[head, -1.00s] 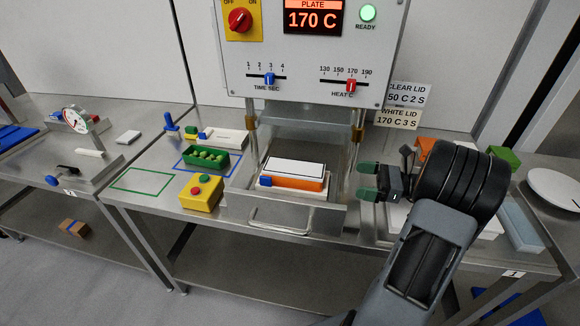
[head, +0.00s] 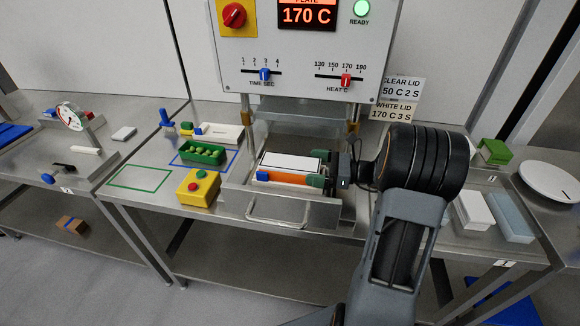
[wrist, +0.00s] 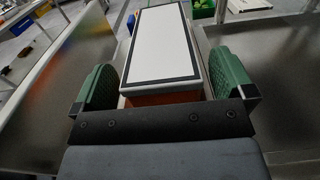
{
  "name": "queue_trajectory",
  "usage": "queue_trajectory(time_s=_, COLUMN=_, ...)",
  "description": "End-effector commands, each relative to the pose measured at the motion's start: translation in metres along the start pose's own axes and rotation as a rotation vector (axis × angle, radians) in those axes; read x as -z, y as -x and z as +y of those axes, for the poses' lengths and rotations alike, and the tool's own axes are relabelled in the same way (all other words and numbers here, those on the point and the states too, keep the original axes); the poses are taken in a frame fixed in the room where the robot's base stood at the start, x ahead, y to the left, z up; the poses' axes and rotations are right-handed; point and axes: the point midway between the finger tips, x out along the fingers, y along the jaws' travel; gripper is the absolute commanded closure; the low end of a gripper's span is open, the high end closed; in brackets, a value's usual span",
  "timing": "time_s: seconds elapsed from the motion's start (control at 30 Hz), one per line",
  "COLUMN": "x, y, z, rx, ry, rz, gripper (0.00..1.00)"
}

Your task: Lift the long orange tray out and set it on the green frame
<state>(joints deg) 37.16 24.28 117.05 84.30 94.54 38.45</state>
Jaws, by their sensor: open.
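The long orange tray (head: 290,178) sits in the machine's open drawer, with a white, black-bordered lid (head: 291,162) on top and a blue block at its left end. In the wrist view the lid (wrist: 160,42) points away from me, with a strip of orange tray (wrist: 163,98) below its near end. My gripper (head: 322,172) is at the tray's right end. Its green fingers are open, one on each side of the near end in the wrist view (wrist: 164,82), with the tray between them. Finger contact cannot be told. The green frame (head: 140,178) is an empty outline on the table at left.
The drawer (head: 275,208) has raised metal walls and a front handle. A yellow button box (head: 198,188) and a green tray of filling (head: 203,153) stand between the drawer and the green frame. The heated press (head: 305,50) rises behind.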

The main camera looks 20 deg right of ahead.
Motion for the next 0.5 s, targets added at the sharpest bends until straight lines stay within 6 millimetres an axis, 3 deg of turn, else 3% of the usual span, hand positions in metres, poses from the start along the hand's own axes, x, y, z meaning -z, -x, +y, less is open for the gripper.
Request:
queue_trajectory(time_s=0.3, x=0.0002, y=-0.0036, z=0.0001, rx=0.001, ry=0.0, rz=0.0, gripper=0.0)
queue_trajectory(time_s=0.5, x=0.0002, y=-0.0035, z=0.0001, rx=0.001, ry=0.0, rz=0.0, gripper=0.19)
